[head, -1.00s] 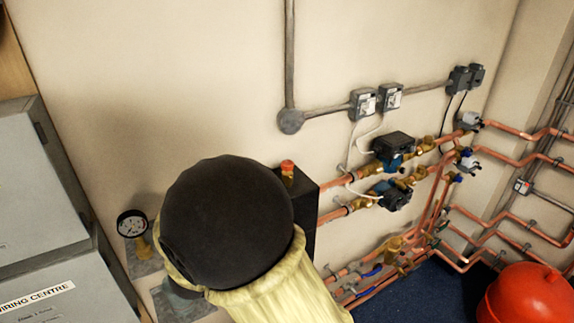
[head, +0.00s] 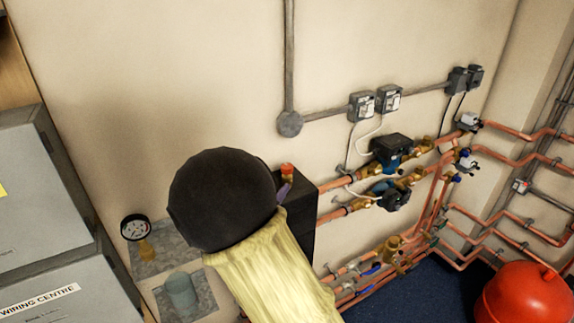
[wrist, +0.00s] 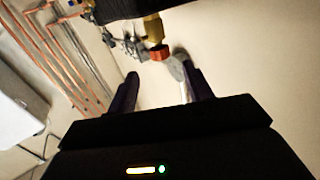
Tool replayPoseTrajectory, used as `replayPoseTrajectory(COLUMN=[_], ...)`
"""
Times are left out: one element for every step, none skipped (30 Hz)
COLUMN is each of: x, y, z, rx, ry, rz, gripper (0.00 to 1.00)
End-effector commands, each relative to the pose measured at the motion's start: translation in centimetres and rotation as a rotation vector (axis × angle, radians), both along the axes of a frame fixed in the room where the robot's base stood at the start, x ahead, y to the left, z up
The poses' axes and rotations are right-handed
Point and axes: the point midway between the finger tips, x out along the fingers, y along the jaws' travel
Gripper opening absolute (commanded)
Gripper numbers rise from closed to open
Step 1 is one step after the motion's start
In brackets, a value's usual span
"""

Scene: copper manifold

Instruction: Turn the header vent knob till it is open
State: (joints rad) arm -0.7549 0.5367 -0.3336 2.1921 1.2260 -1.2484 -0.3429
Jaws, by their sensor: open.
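The header vent knob (head: 287,170) is a small red-orange cap on top of the black header (head: 303,205) by the wall. In the wrist view the red knob (wrist: 161,54) sits at the end of a brass body (wrist: 153,28). My gripper (wrist: 160,76) is open, with its dark fingers apart and nothing between them. The knob lies just beyond the fingertips, roughly in line with the gap. In the head view my dark round wrist hides most of the gripper, and only a purple finger shows just below the knob. The knob's turn position cannot be told.
Copper pipes with two pumps (head: 390,150) run right of the header. A pressure gauge (head: 135,228) and a grey cup-like object (head: 181,290) are at left. Grey cabinets (head: 45,200) stand far left, and a red vessel (head: 528,297) is at lower right.

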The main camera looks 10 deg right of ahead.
Motion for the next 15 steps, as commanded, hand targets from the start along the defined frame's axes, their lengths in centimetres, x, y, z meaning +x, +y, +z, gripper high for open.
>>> replayPoseTrajectory(x=[0.7, 1.1, 1.7, 2.1, 2.5, 3.1, 3.5, 3.9, 4.5, 4.9, 5.2, 5.7, 6.1, 6.3, 6.7], y=[-0.8, -1.0, -1.4, -1.8, -2.1, -2.6, -2.9, -3.2, -3.6, -4.0, -4.3, -4.6, -4.8, -5.1, -5.3], z=[0.3, 0.3, 0.3, 0.3, 0.3, 0.3, 0.3, 0.3, 0.3, 0.3, 0.3, 0.3, 0.2, 0.2, 0.2], rx=[-0.002, -0.002, -0.003, -0.002, -0.002, -0.002, -0.002, -0.002, -0.002, -0.002, -0.002, -0.002, -0.002, -0.002, -0.001], ry=[0.001, 0.000, 0.001, 0.001, 0.001, 0.000, 0.000, 0.001, 0.000, 0.000, 0.001, 0.001, 0.001, 0.001, 0.001], rz=[-0.005, -0.004, -0.003, -0.004, -0.003, -0.004, -0.004, -0.003, -0.003, -0.004, -0.003, -0.002, -0.002, -0.002, -0.001], gripper=[0.51, 0.51, 0.51, 0.51, 0.51, 0.51, 0.51, 0.51, 0.51, 0.51, 0.51, 0.51, 0.51, 0.51, 0.51])
